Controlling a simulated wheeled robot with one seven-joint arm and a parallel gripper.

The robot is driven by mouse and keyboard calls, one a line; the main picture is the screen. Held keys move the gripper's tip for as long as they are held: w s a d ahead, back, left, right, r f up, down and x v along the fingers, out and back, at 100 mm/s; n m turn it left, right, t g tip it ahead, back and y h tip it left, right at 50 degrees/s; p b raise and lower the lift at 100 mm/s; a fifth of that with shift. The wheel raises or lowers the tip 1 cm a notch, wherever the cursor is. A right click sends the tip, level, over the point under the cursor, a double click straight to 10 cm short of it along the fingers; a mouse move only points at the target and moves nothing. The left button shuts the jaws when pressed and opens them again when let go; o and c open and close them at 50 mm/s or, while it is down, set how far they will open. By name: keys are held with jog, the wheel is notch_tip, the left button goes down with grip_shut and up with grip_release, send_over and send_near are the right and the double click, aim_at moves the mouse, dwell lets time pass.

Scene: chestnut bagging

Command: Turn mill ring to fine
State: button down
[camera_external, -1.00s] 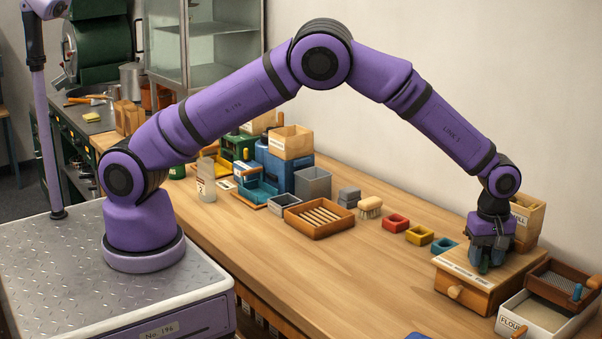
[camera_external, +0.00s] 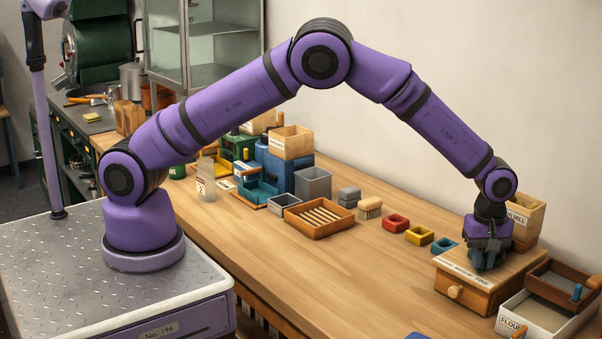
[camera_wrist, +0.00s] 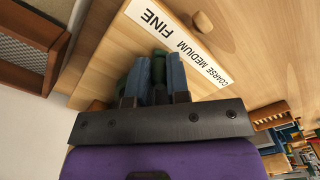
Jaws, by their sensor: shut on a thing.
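The wooden mill (camera_external: 478,292) stands at the right end of the bench, with a round knob on its front. Its white label strip (camera_wrist: 180,45) reads COARSE, MEDIUM and FINE in the wrist view. My gripper (camera_external: 484,268) points down onto the mill's top, behind the label. In the wrist view my gripper (camera_wrist: 160,68) has its blue fingers shut on the dark green mill ring (camera_wrist: 159,57). The fingers sit nearer the FINE end of the label. Most of the ring is hidden by the fingers and the palm, so I cannot read its setting.
A wooden hopper box (camera_external: 527,215) stands close behind my gripper. A sieve (camera_external: 556,283) and a white flour box (camera_external: 510,325) are right of the mill.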

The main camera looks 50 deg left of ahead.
jog(key=c, duration=1.1)
grip_release()
notch_tip(320, 180, up, 11)
jog(key=shift+a, duration=0.1)
